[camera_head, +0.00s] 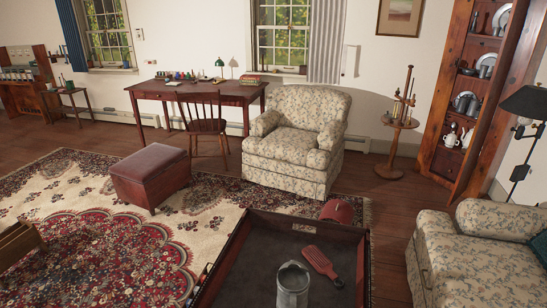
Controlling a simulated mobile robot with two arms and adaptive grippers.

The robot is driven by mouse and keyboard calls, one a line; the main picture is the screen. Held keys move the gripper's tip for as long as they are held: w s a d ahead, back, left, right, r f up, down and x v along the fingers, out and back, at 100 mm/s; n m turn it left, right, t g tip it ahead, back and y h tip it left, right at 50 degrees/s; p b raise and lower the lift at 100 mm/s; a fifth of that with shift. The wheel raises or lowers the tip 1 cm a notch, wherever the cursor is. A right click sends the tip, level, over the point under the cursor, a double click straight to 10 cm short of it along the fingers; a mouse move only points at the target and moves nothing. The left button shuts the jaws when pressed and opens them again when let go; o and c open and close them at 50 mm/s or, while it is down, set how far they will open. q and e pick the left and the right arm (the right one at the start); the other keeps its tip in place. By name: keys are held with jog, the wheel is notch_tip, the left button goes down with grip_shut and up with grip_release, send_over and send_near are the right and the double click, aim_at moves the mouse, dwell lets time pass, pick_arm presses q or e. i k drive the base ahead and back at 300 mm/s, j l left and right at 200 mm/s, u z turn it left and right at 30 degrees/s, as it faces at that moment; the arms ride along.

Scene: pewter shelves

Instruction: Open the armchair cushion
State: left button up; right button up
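The armchair (331,140) is cream with a blue-grey leafy pattern. It stands in the middle of the view, beyond the low dark table, facing toward the lower left. Its seat cushion (283,144) lies flat between the two rolled arms, in the same fabric. The front face of the chair and its left side show. The chair's back and the floor behind it are hidden. Neither of my grippers is in view.
A low dark table (245,283) with a raised rim is nearest, bearing a grey cylindrical vessel (292,287) and a red paddle-like item (321,262). A brown leather ottoman (150,178) stands left. A patterned sofa (470,260) is right. Rug lies between table and armchair.

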aim_at(299, 146)
jog(key=j+u, duration=0.1)
jog(key=u, duration=0.9)
jog(key=i+j+u, duration=0.25)
jog(key=j, duration=0.4)
jog(key=i+j+u, duration=0.25)
jog(key=i+j, duration=0.2)
jog(key=j, duration=0.15)
jog(key=i+j+u, duration=0.2)
jog(key=i+j, duration=0.25)
jog(key=i+z, duration=0.2)
jog(key=i, duration=0.35)
jog(key=i+j+z, duration=0.2)
jog(key=i, duration=0.3)
jog(key=i+j+z, duration=0.2)
jog(key=i, duration=0.3)
jog(key=i+j+z, duration=0.2)
jog(key=i, duration=0.3)
jog(key=i+l+z, duration=0.2)
jog(key=i+z, duration=0.6)
jog(key=i, duration=0.15)
jog(key=i+z, duration=0.35)
jog(key=i, duration=0.15)
jog(key=i+j+z, duration=0.25)
jog(key=i+z, duration=0.15)
jog(key=i, duration=0.05)
